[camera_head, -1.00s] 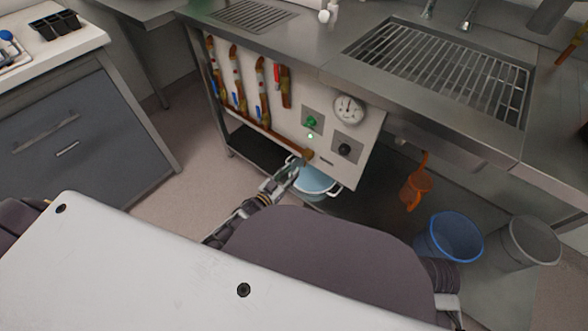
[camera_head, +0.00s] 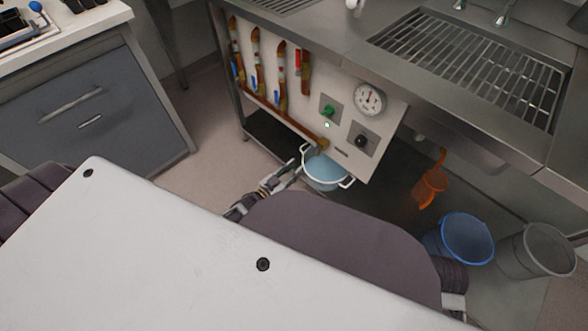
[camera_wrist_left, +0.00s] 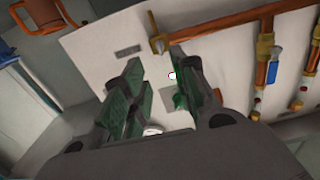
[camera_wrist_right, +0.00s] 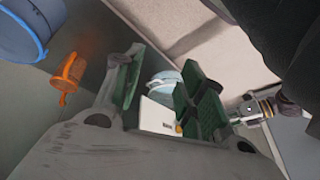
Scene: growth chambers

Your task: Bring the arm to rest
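My right gripper is hidden in the head view.
The panel (camera_head: 310,110) carries copper pipes, a gauge (camera_head: 369,98), a green knob (camera_head: 328,110) and a black knob (camera_head: 361,141). An orange jug (camera_head: 429,188), a blue bucket (camera_head: 463,238) and a grey bucket (camera_head: 537,250) are at the right. Bare floor (camera_head: 205,150) lies left of the panel.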

